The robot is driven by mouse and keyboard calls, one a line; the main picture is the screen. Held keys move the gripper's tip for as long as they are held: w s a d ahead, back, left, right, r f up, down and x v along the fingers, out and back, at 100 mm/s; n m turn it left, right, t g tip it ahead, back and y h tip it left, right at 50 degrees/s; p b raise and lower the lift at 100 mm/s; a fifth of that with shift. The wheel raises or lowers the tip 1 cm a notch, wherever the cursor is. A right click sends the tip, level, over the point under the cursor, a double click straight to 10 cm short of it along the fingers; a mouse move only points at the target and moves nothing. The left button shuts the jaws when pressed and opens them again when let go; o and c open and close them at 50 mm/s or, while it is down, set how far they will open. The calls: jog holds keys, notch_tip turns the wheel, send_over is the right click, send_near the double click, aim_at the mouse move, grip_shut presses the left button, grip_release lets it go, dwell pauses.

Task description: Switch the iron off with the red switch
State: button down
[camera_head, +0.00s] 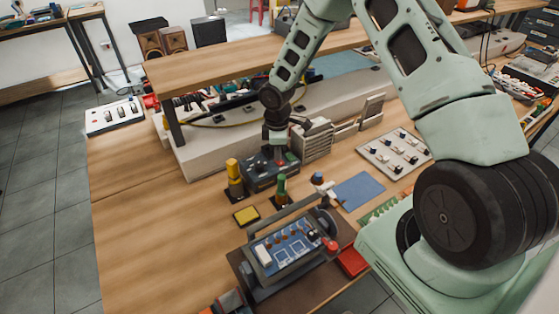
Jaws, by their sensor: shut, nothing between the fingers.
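A dark box-shaped unit (262,174), which looks like the iron's station, sits on the wooden bench in the middle of the view. A small red spot, perhaps the red switch (281,162), shows on its top. My gripper (279,158) points down from the arm, right over the unit's top and close beside the red spot. Its fingers are small and dark here. It is shut and empty. I cannot tell whether it touches the switch, or which way the switch is set. A green-handled tool (282,187) stands upright in front of the unit; I cannot tell if it is the iron.
A yellow-and-black upright piece (234,176) stands left of the unit. A yellow pad (246,215) and a blue circuit board in a holder (287,249) are in front. A beige vented box (313,140) stands close behind right. A raised wooden shelf (215,72) spans behind.

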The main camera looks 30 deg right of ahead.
notch_tip(320, 180, up, 7)
jog(key=p, duration=0.4)
jog(key=shift+f+p, duration=0.15)
jog(key=shift+p, duration=0.25)
